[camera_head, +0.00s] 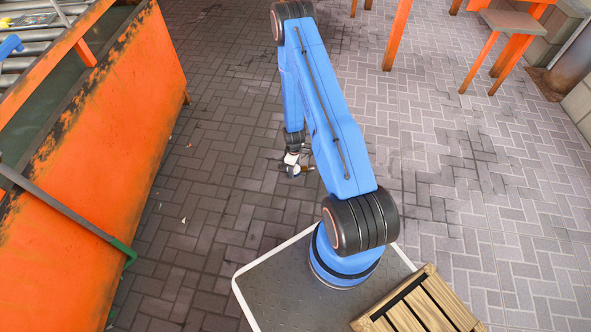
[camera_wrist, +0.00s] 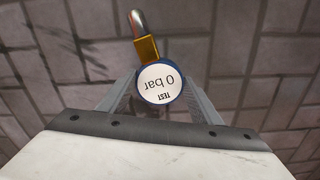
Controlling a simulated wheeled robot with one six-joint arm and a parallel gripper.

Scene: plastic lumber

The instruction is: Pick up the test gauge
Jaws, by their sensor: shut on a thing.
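The test gauge (camera_wrist: 160,82) shows in the wrist view as a round white dial with a dark blue rim. My gripper (camera_wrist: 158,92) is shut on the gauge, with one finger on each side. In the head view my gripper (camera_head: 294,168) hangs from my blue arm over the brick paving, and the gauge there is too small to make out clearly.
An orange rusted conveyor frame (camera_head: 110,110) with rollers stands at the left. A green-tipped bar (camera_head: 75,217) sticks out from it. A wooden crate (camera_head: 425,305) sits at the lower right. Orange legs (camera_head: 397,35) stand at the top right. The paving between is mostly clear.

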